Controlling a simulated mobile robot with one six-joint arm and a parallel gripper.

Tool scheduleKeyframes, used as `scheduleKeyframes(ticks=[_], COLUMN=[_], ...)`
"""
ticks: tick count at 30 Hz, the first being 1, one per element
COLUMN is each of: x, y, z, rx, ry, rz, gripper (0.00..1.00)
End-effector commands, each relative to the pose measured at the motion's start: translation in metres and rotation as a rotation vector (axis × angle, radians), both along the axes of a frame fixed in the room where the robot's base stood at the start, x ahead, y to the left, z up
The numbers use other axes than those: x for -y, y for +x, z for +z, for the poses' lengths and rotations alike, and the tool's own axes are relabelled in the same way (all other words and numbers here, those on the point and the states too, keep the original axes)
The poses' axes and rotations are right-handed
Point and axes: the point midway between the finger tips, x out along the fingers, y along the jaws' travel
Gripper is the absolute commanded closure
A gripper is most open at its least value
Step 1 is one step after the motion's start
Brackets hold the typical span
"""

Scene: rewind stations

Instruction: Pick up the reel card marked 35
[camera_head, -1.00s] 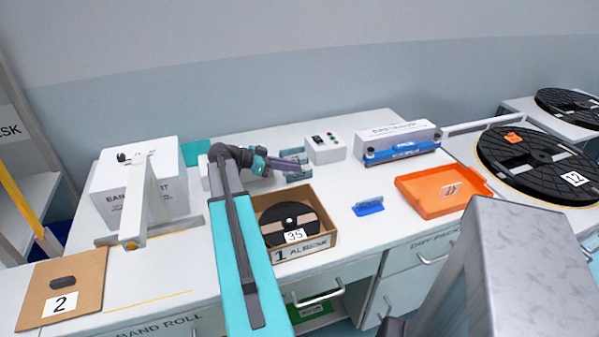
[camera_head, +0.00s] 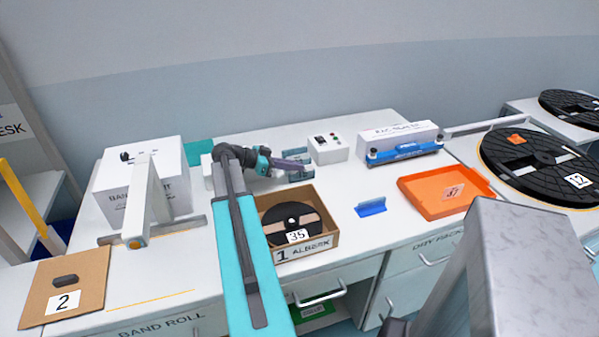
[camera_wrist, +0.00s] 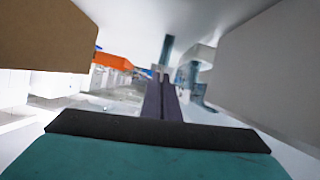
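The reel card marked 35 (camera_head: 298,236) is a small white card on the front of a black reel (camera_head: 279,216). The reel lies in an open cardboard box (camera_head: 333,240) labelled 1. My gripper (camera_head: 305,165) is behind the box, low over the bench and pointing right, apart from the card. In the wrist view its two dark fingers (camera_wrist: 162,98) lie close together with only a thin line between them and nothing held. The card cannot be made out in the wrist view.
A pale teal item (camera_head: 297,176) is close by my fingers. A white switch box (camera_head: 328,149) stands behind. An orange tray (camera_head: 432,208) and a blue piece (camera_head: 371,207) are to the right. A white stand (camera_head: 148,195) and a board marked 2 (camera_head: 88,272) are to the left.

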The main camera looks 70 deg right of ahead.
Motion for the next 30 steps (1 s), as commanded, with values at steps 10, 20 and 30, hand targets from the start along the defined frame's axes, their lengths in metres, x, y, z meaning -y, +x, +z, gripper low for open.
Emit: scheduleKeyframes(ticks=[10,20,30], x=[0.0,0.0,0.001], y=[0.0,0.0,0.0], z=[0.011,0.047,0.087], rx=[0.001,0.002,0.001], ry=[-0.001,-0.002,-0.001], rz=[-0.001,0.0,-0.001], gripper=[1.0,1.0,1.0])
